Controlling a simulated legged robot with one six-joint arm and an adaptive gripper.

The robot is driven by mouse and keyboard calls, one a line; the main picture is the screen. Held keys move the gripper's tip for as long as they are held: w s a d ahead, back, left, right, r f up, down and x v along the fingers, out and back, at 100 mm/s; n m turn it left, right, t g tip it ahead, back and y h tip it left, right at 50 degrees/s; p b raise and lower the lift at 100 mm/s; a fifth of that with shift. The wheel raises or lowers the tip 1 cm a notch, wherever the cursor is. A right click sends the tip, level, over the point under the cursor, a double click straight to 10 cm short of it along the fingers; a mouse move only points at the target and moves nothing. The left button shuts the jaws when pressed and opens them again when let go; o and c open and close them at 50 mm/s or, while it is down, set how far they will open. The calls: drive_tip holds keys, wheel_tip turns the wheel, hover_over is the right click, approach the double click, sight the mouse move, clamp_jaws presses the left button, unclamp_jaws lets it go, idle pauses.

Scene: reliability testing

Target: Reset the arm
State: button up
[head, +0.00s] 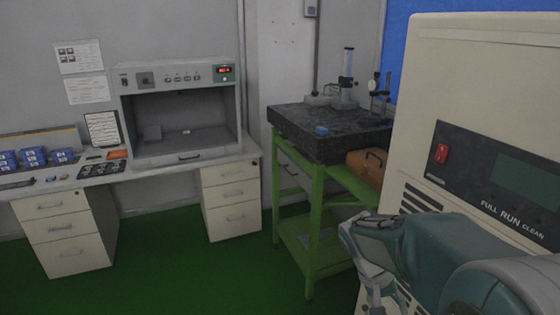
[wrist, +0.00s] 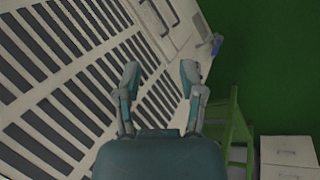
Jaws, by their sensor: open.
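My gripper (wrist: 160,82) shows in the wrist view with its two fingers apart and nothing between them. In the head view my gripper (head: 362,255) is at the lower right, in front of the beige machine (head: 470,80). The wrist view shows the machine's slatted vent side (wrist: 70,80) behind and left of the fingers. I cannot tell how far the fingers are from that panel.
A green stand (head: 315,220) with a dark stone slab (head: 300,120) stands left of the machine, with an orange case (head: 366,165) on its shelf. A desk with a grey test chamber (head: 185,120) is at the left. Green floor (head: 180,280) is clear between.

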drive_tip(key=s+a+r+n+t+y, duration=0.1)
drive_tip(key=s+a+r+t+y, duration=0.1)
drive_tip(key=s, duration=0.5)
drive_tip(key=s+a+r+n+t+y, duration=0.1)
drive_tip(key=s+a+r+t+y, duration=0.1)
drive_tip(key=s+a+r+t, duration=0.3)
wheel_tip(320, 180, up, 2)
drive_tip(key=shift+s+a+r+n+t+y, duration=0.15)
drive_tip(key=shift+s+r+n+t+y, duration=0.2)
drive_tip(key=shift+s, duration=0.65)
drive_tip(key=shift+f, duration=0.1)
